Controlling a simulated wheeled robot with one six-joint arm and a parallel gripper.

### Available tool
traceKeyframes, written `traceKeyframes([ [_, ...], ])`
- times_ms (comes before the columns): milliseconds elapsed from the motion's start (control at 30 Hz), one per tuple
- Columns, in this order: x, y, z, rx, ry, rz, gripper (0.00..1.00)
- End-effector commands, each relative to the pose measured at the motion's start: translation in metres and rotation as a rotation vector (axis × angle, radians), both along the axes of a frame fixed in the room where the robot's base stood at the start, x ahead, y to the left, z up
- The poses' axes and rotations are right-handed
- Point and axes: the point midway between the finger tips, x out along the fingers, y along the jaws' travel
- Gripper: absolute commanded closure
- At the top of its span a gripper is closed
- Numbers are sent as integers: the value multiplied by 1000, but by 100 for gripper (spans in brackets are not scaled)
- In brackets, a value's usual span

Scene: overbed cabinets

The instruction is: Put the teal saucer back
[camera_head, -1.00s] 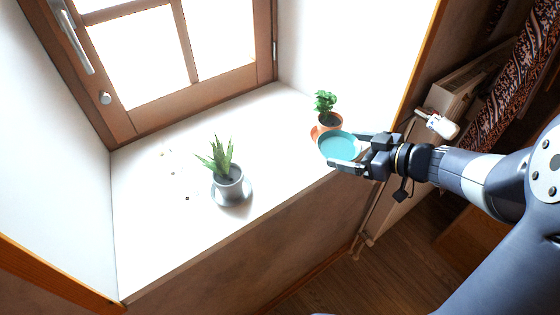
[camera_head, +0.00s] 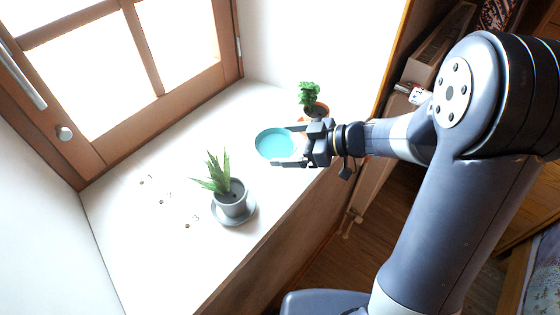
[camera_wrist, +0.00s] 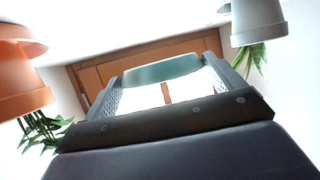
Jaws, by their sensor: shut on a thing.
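The teal saucer (camera_head: 275,143) is a round shallow dish in the head view. My gripper (camera_head: 289,147) is shut on its right edge and holds it out over the windowsill, between the two potted plants. In the wrist view the teal saucer (camera_wrist: 162,71) shows edge-on between the two fingers (camera_wrist: 165,88). The head view does not show clearly how high it is above the sill.
A grey pot (camera_head: 231,199) with a spiky plant stands on a grey saucer (camera_head: 249,213). An orange pot (camera_head: 318,111) with a leafy plant stands behind my gripper. Small dark bits (camera_head: 162,201) lie on the white sill (camera_head: 135,245). The sill is clear toward the window.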

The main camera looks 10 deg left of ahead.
Motion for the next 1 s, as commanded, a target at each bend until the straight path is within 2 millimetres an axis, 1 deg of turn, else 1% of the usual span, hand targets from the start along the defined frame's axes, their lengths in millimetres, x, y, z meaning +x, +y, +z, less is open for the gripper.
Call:
traceKeyframes([
  [33, 0, 0, -12, 1, 5, -1, 36],
  [100, 0, 0, -21, 0, 3, 0, 36],
  [233, 0, 0, -30, 1, 1, 0, 36],
  [400, 0, 0, -55, 1, 3, 0, 36],
  [500, 0, 0, -63, 1, 1, 1, 36],
  [800, 0, 0, -65, 1, -2, 1, 36],
  [933, 0, 0, -69, 1, -2, 1, 36],
  [967, 0, 0, -68, 1, -2, 1, 9],
  [1000, 0, 0, -68, 1, -2, 1, 6],
])
